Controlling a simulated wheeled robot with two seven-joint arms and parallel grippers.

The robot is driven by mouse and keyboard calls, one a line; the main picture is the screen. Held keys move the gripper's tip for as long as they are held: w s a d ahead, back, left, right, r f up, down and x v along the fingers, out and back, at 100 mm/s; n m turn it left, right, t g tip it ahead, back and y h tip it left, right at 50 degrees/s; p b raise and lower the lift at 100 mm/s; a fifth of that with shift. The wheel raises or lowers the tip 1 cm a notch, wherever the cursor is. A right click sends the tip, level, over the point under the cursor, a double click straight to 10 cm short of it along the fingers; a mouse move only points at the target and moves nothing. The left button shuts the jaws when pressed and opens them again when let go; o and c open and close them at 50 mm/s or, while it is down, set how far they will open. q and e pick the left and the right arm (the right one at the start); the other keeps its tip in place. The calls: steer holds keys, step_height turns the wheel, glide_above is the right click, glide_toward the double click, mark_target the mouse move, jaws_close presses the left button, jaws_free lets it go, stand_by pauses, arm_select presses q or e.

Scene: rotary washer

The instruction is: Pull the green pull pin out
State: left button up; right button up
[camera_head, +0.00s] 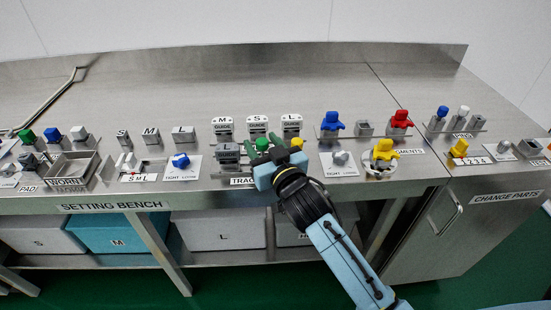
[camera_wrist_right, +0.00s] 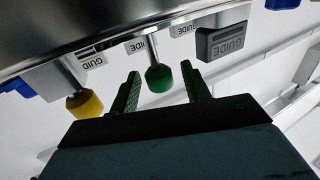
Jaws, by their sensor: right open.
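The green pull pin (camera_wrist_right: 159,78) has a round green knob on a metal shaft in the right wrist view. In the head view its green knob (camera_head: 262,144) shows just beyond my right gripper. My right gripper (camera_wrist_right: 162,82) is open, with one green finger on each side of the knob. I see gaps between the knob and both fingers. In the head view my right gripper (camera_head: 264,153) is over the front of the bench, at the guide row. My left gripper is not in view.
A yellow knob (camera_wrist_right: 85,104) is close beside one finger, and a grey guide block (camera_wrist_right: 222,41) is on the other side. Blue (camera_head: 332,122), red (camera_head: 401,119) and yellow (camera_head: 384,150) knobs stand to the right. The bench's rear top (camera_head: 230,85) is clear.

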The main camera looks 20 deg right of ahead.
steer(key=s+d+p, duration=0.1)
steer(key=s, duration=1.1)
steer(key=shift+s+d, duration=0.2)
steer(key=shift+s, duration=0.1)
